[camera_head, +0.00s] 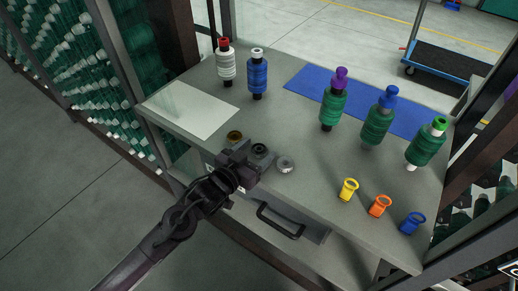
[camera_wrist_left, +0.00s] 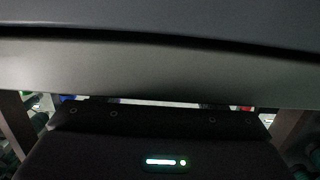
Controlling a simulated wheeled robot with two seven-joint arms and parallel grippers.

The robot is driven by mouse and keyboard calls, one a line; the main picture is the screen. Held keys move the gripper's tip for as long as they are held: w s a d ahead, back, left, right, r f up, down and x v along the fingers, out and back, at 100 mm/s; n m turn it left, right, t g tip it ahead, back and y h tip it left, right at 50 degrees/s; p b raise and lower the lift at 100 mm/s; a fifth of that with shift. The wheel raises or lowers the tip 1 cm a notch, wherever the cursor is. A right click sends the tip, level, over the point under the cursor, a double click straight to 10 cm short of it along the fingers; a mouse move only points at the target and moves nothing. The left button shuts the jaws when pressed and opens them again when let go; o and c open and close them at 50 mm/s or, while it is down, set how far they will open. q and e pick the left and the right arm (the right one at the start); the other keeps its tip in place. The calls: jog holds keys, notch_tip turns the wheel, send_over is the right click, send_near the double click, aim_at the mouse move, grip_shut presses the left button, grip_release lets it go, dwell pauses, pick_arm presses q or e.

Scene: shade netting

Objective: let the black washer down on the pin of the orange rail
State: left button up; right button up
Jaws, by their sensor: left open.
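A small round black washer (camera_head: 260,150) lies near the front edge of the grey table in the head view, between a brass-coloured ring and a silver one. My left gripper (camera_head: 245,160) is open at the table's front edge, close beside the black washer and partly in front of it. I cannot tell whether they touch. An orange piece with a ring-like top (camera_head: 380,206) stands at the right front. No separate pin on it can be made out. The left wrist view shows grey surfaces and a dark housing, with no washer or fingertips. My right gripper is not in view.
The brass ring (camera_head: 235,136) and silver ring (camera_head: 285,165) crowd the black washer. Yellow (camera_head: 348,189) and blue (camera_head: 412,222) pieces flank the orange one. Several thread spools (camera_head: 376,124) stand farther back. A white sheet (camera_head: 190,108) lies left; the middle of the table is clear.

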aim_at(255, 152)
pick_arm(q)
jog(key=shift+c, duration=1.2)
jog(key=c, duration=0.9)
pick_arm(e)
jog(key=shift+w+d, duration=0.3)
pick_arm(q)
jog(key=shift+r, duration=0.15)
notch_tip(255, 152, up, 20)
jog(key=p, duration=0.2)
jog(key=s+a+f+n+t+y+p, duration=0.1)
jog(key=s+a+f+n+y, duration=0.1)
jog(key=a, duration=0.4)
jog(key=s+a+f+n+t+y+p, duration=0.1)
jog(key=s+a+f+n+y, duration=0.1)
jog(key=a, duration=0.5)
jog(key=s+a+f+n+t+y+p, duration=0.1)
jog(key=s+a+f+n+y, duration=0.1)
jog(key=s+a+n+y, duration=0.1)
jog(key=shift+s+a+f+y, duration=0.1)
jog(key=shift+s+a+y, duration=0.05)
jog(key=shift+a+y, duration=0.4)
jog(key=shift+s+a+f+y, duration=0.15)
jog(key=shift+a+y, duration=0.15)
jog(key=shift+a, duration=0.3)
jog(key=shift+s+a+f+y, duration=0.1)
jog(key=shift+s+a+y, duration=0.05)
jog(key=shift+a+y, duration=0.4)
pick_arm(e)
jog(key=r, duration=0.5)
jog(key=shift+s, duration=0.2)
